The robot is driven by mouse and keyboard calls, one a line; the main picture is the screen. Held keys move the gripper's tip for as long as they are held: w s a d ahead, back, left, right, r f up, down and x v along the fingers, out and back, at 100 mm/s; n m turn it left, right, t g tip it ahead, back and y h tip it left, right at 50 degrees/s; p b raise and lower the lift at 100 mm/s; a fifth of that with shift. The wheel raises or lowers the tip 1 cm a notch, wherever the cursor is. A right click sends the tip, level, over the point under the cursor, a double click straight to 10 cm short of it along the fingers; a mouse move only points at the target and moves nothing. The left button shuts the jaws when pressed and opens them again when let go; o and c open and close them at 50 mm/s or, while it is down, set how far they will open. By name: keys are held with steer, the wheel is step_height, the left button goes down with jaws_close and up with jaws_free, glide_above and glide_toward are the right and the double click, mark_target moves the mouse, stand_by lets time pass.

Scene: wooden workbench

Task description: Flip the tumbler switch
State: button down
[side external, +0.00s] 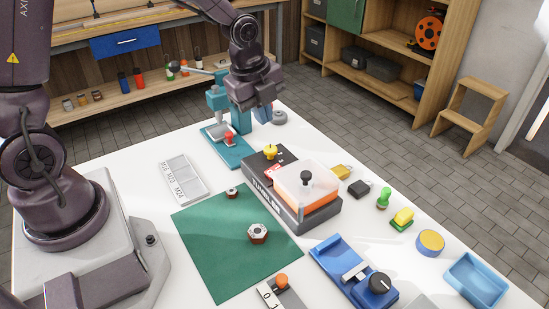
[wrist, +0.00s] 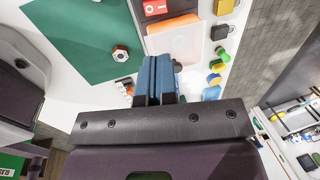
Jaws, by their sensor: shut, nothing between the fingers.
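A dark machine (side external: 257,184), whose side lettering seems to read "TUMBLER", stands at the table's middle. Its top carries a red marked piece (side external: 273,170), a yellow knob (side external: 270,151) and an orange box (side external: 306,190) under a clear lid with a black knob. The red piece (wrist: 155,7) and orange box (wrist: 173,34) also show in the wrist view. Which part is the switch, and its position, I cannot tell. My gripper (side external: 266,107) is raised above the table's back, apart from the machine. Its fingers (wrist: 158,97) are shut and empty.
A teal press (side external: 217,100) stands close to my gripper. A green mat (side external: 225,250) bears hex nuts. Several small objects line the right edge.

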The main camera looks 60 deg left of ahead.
mark_target(276, 168)
steer(key=x, duration=1.4)
